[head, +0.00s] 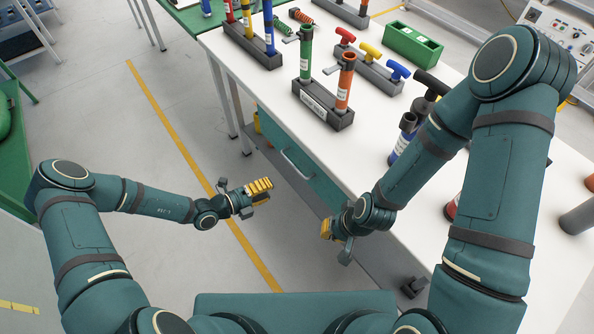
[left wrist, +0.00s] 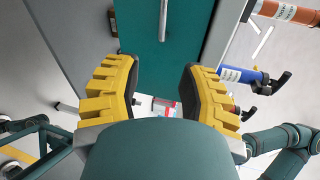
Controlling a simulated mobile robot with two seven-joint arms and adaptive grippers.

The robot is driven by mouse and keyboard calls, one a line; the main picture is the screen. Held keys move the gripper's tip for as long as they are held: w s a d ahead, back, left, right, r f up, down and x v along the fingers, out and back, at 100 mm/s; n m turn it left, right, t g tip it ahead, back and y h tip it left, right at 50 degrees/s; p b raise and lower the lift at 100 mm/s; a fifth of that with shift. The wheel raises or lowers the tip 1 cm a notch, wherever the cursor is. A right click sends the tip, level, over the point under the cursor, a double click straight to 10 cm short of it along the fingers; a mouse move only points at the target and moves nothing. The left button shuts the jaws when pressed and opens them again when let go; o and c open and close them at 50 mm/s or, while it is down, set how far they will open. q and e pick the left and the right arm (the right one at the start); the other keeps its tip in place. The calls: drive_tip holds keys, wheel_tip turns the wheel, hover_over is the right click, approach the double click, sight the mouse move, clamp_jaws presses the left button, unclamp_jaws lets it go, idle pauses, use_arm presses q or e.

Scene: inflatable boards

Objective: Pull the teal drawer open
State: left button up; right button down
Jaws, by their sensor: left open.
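The teal drawer (head: 318,183) is under the white table top, on the side facing me. Its front looks flush with the bench, with no visible gap. A pale bar handle (head: 296,163) runs along the drawer front. In the left wrist view the teal front (left wrist: 150,48) and the handle (left wrist: 163,20) are ahead, beyond the fingertips. My left gripper (head: 259,188) is open and empty, to the left of the drawer and apart from the handle. My right gripper (head: 328,229) is below and right of the handle, near the table edge; its jaw opening cannot be made out.
The white workbench (head: 225,50) holds hand pumps in dark stands, such as a green and orange pair (head: 322,108). A rack of coloured T-handles (head: 370,68) and a green box (head: 413,43) stand farther back. Open floor with a yellow line (head: 165,118) lies left of the bench.

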sight(297, 168)
use_arm(q)
drive_tip(key=shift+n+t, duration=0.7)
drive_tip(key=shift+n, duration=0.2)
drive_tip(key=x, duration=0.4)
drive_tip(key=w+b+x, duration=0.1)
drive_tip(key=x, duration=0.4)
drive_tip(key=a+b+x, duration=0.1)
drive_tip(key=x, duration=0.3)
drive_tip(key=shift+w+d+f, duration=0.25)
drive_tip(key=shift+w+f, duration=0.05)
drive_tip(key=shift+w, duration=0.15)
clamp_jaws()
